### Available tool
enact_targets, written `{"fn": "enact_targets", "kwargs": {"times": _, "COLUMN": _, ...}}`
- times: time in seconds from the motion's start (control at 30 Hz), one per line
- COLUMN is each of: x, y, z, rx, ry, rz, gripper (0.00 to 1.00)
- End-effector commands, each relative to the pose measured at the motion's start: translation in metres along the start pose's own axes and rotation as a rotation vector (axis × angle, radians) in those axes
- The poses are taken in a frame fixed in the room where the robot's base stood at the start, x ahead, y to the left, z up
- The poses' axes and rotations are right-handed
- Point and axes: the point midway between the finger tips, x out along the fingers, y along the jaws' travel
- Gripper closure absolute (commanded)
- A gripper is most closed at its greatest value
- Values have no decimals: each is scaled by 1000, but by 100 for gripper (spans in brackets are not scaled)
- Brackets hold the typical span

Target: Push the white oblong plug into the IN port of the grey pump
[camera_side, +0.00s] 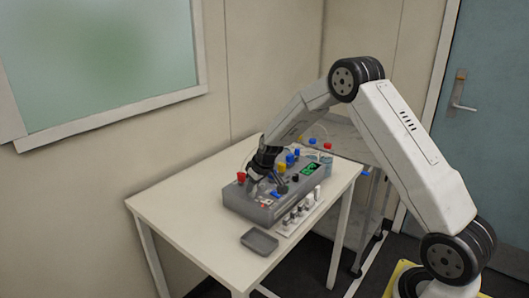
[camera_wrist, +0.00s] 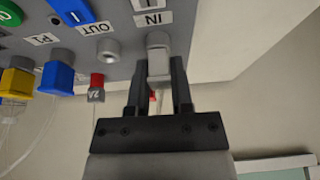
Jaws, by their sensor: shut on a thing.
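The grey pump (camera_side: 245,207) stands on the table, and its panel fills the top of the wrist view (camera_wrist: 122,62). Its IN label (camera_wrist: 153,19) sits just above the IN port (camera_wrist: 158,38). My gripper (camera_wrist: 160,75) is shut on the white oblong plug (camera_wrist: 159,65), whose far end meets the IN port in line with it. I cannot tell how deep the plug sits. In the side view my gripper (camera_side: 252,184) is low at the pump's left part, and the plug is hidden there.
The OUT port (camera_wrist: 108,50) is empty, left of IN. Blue (camera_wrist: 57,78) and yellow (camera_wrist: 18,82) plugs and a small red piece (camera_wrist: 96,88) are nearby. A white rack (camera_side: 288,229) with several fittings and a dark tray (camera_side: 259,241) lie in front of the pump.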

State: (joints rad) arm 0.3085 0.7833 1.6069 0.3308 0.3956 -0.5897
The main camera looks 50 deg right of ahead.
Motion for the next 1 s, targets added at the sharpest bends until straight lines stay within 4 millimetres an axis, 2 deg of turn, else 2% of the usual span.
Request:
{"fn": "enact_targets", "kwargs": {"times": 0.33, "x": 3, "y": 0, "z": 1, "rx": 0, "ry": -1, "rz": 0, "gripper": 100}}
{"fn": "enact_targets", "kwargs": {"times": 0.37, "x": 3, "y": 0, "z": 1, "rx": 0, "ry": -1, "rz": 0, "gripper": 63}}
{"fn": "enact_targets", "kwargs": {"times": 0.4, "x": 3, "y": 0, "z": 1, "rx": 0, "ry": -1, "rz": 0, "gripper": 50}}
{"fn": "enact_targets", "kwargs": {"times": 0.47, "x": 3, "y": 0, "z": 1, "rx": 0, "ry": -1, "rz": 0, "gripper": 32}}
{"fn": "enact_targets", "kwargs": {"times": 0.83, "x": 2, "y": 0, "z": 1, "rx": 0, "ry": 0, "rz": 0, "gripper": 32}}
{"fn": "enact_targets", "kwargs": {"times": 1.0, "x": -5, "y": 0, "z": 1, "rx": 0, "ry": 1, "rz": 1, "gripper": 32}}
